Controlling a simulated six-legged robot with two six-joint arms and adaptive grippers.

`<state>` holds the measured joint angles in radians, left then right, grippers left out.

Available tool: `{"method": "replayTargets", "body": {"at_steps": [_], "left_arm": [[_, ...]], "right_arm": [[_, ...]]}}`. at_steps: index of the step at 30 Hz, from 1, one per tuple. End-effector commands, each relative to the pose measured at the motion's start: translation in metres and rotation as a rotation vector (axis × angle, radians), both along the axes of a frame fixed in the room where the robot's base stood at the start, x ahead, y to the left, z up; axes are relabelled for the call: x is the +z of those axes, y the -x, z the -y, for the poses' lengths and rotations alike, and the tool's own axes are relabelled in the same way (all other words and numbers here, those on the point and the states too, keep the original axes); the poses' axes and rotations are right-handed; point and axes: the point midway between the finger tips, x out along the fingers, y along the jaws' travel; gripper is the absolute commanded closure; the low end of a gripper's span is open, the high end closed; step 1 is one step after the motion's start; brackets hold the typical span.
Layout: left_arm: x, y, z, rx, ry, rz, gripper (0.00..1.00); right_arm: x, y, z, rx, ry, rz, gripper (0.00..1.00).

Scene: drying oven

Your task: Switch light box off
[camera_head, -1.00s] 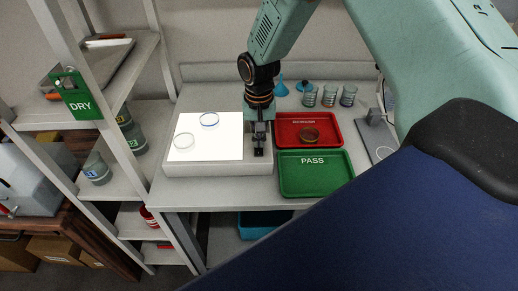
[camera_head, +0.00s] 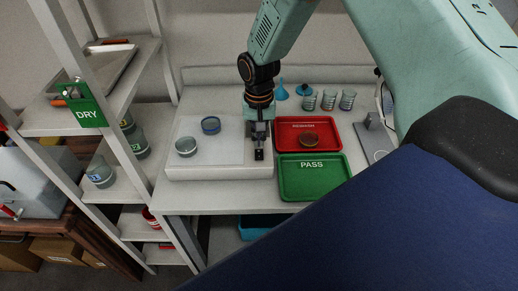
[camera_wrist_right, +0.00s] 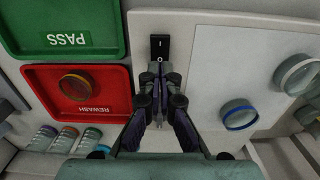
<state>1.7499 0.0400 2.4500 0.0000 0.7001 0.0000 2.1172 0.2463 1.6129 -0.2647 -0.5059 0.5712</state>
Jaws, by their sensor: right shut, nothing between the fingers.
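The light box (camera_head: 218,172) sits on the white table, and its panel (camera_head: 222,140) is now dull grey, not glowing. Two round dishes stand on the panel, a blue-rimmed one (camera_head: 210,125) and a clear one (camera_head: 186,147). My right gripper (camera_head: 259,152) points down over the right end of the box, shut and empty. In the right wrist view a black rocker switch (camera_wrist_right: 159,47) shows just beyond the fingertips (camera_wrist_right: 158,118); I cannot tell whether they touch it. My left gripper is not in view.
A red REWASH tray (camera_head: 332,128) holding an amber dish (camera_head: 308,140) and a green PASS tray (camera_head: 325,188) lie close right of the box. A shelf rack (camera_head: 128,130) with a DRY sign (camera_head: 86,115) stands left.

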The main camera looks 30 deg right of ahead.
Motion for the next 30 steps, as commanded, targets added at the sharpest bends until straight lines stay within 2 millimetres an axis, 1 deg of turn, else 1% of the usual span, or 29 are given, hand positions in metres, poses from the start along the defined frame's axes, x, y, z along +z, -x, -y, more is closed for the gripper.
{"method": "replayTargets", "body": {"at_steps": [1, 18, 30], "left_arm": [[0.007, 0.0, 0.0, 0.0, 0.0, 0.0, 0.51], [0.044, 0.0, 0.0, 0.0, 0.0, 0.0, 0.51], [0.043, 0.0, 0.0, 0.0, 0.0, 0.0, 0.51]], "right_arm": [[0.007, 0.0, 0.0, 0.0, 0.0, 0.0, 1.0], [0.045, 0.0, 0.0, 0.0, 0.0, 0.0, 1.0], [0.044, 0.0, 0.0, 0.0, 0.0, 0.0, 1.0]]}}
